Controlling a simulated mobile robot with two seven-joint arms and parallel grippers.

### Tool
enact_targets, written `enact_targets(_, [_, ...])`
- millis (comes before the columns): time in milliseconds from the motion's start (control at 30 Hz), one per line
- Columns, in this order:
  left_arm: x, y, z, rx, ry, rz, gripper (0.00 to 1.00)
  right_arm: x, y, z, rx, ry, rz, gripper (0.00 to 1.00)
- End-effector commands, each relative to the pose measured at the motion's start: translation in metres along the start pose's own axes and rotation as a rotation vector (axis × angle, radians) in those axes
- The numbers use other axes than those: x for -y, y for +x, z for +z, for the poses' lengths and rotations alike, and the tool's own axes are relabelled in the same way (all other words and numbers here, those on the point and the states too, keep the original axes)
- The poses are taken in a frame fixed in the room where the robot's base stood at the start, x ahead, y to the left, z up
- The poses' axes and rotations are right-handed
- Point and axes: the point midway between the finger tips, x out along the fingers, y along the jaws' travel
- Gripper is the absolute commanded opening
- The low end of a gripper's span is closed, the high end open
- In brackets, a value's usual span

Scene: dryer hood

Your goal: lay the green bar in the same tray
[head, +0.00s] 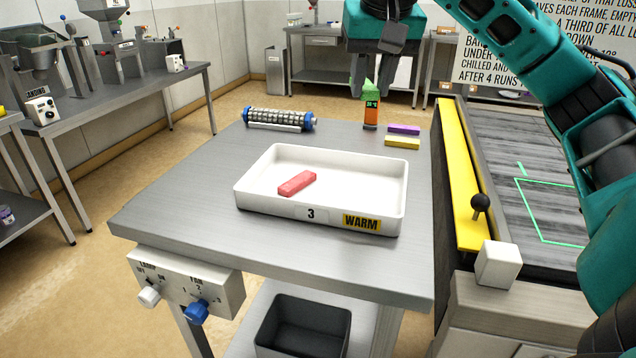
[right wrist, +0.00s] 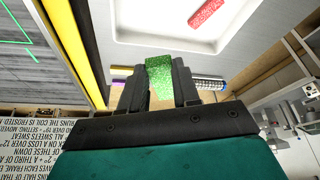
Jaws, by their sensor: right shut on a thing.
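The white tray (head: 262,208), marked 3 and WARM, stands on the steel table with a red bar (head: 297,183) lying in its left half. The right wrist view also shows the tray (right wrist: 232,42) and the red bar (right wrist: 207,14). My right gripper (right wrist: 160,80) is shut on the green bar (right wrist: 158,72), which shows between its two dark fingers. In the head view the green bar (head: 371,92) is held above the table's back part, beyond the tray and apart from it. My left gripper is out of view.
A purple bar (head: 404,129) and a yellow bar (head: 402,142) lie behind the tray. An orange bottle-like item (head: 371,113) and a blue-ended roller (head: 279,120) are at the back. A yellow rail (head: 457,170) borders the belt at right. The tray's right half is clear.

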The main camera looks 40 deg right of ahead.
Motion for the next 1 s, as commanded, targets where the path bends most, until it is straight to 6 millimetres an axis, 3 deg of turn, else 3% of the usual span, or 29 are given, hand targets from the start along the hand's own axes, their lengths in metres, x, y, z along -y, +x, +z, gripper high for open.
enact_targets(200, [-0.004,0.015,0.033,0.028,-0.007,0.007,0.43,0.000,0.044,0.019,0.005,-0.002,0.002,0.01])
enact_targets(600, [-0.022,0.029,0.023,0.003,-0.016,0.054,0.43,-0.001,0.130,0.054,0.001,0.000,0.003,0.01])
enact_targets(1000, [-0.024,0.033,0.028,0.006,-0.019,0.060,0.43,0.000,0.166,0.069,0.001,0.000,0.003,0.01])
